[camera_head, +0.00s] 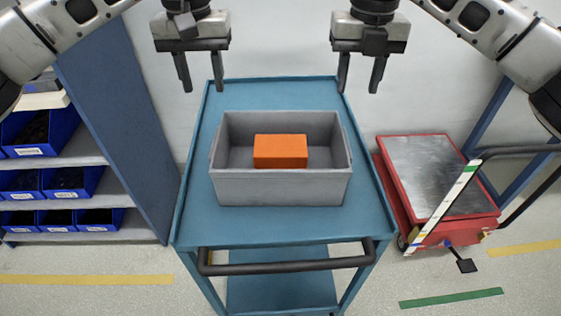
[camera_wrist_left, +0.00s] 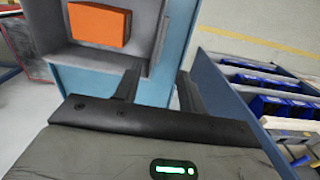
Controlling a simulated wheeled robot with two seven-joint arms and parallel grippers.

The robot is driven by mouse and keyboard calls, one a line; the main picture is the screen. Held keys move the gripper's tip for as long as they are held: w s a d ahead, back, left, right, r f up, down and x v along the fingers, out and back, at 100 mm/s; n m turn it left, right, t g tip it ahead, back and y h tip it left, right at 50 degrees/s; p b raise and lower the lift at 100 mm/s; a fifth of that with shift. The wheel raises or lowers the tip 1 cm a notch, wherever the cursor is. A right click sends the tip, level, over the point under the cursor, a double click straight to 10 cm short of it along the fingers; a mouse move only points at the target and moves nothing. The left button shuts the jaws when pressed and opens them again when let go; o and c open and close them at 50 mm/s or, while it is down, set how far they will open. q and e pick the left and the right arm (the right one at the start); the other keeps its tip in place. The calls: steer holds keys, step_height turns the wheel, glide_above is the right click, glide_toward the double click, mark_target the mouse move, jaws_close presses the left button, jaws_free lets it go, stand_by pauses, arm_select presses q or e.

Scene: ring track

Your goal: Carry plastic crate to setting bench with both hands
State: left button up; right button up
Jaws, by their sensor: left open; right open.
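The grey plastic crate (camera_head: 281,189) sits upright on the top of a blue cart, with an orange block (camera_head: 280,151) inside it. My left gripper (camera_head: 202,87) is open and empty, above and behind the crate's left side. My right gripper (camera_head: 359,88) is open and empty, above and behind the crate's right side. Neither touches the crate. In the left wrist view, the crate (camera_wrist_left: 146,28) and the orange block (camera_wrist_left: 99,24) show at the upper left, beyond the open fingers (camera_wrist_left: 157,86). I cannot identify the setting bench in these views.
The blue cart (camera_head: 284,226) has a dark push handle (camera_head: 285,266) at its near edge. Shelves with blue bins (camera_head: 38,183) stand at the left. A red lift table (camera_head: 433,178) with a metal top stands at the right. Floor is clear at the lower left and right.

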mark_target(215, 141)
arm_select(q)
step_height(215, 141, down, 14)
steer(key=shift+f, duration=0.15)
arm_select(e)
step_height(215, 141, down, 14)
steer(key=shift+f, duration=0.2)
arm_select(q)
jaws_close()
arm_select(e)
jaws_close()
steer(key=shift+r, duration=0.15)
